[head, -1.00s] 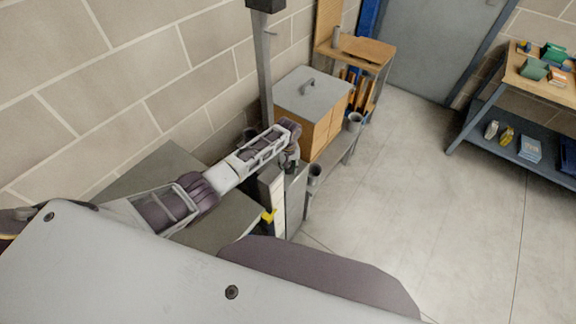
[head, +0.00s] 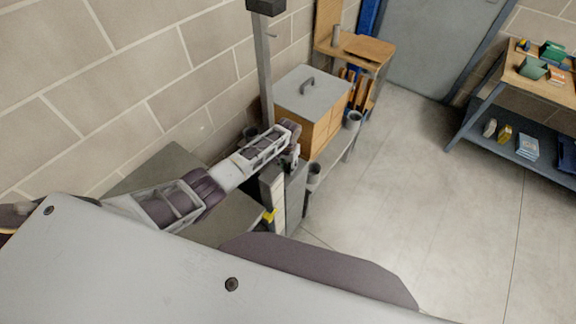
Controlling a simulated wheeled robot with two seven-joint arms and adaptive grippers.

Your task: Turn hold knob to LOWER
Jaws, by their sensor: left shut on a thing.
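My left arm reaches from the left to a grey upright box (head: 294,190) beside the bench. My left gripper (head: 292,163) is at the top of this box, with its fingers small and partly hidden by my wrist. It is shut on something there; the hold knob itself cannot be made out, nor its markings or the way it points. A pale front panel (head: 279,205) and a yellow piece (head: 269,215) show on the box's left side. My right gripper is not in view.
A wooden box with a grey handled lid (head: 312,92) stands behind the gripper. Grey cups (head: 352,120) are along the shelf edge. A grey post (head: 265,75) rises near the block wall. A workbench (head: 540,78) is at the right. The floor between is clear.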

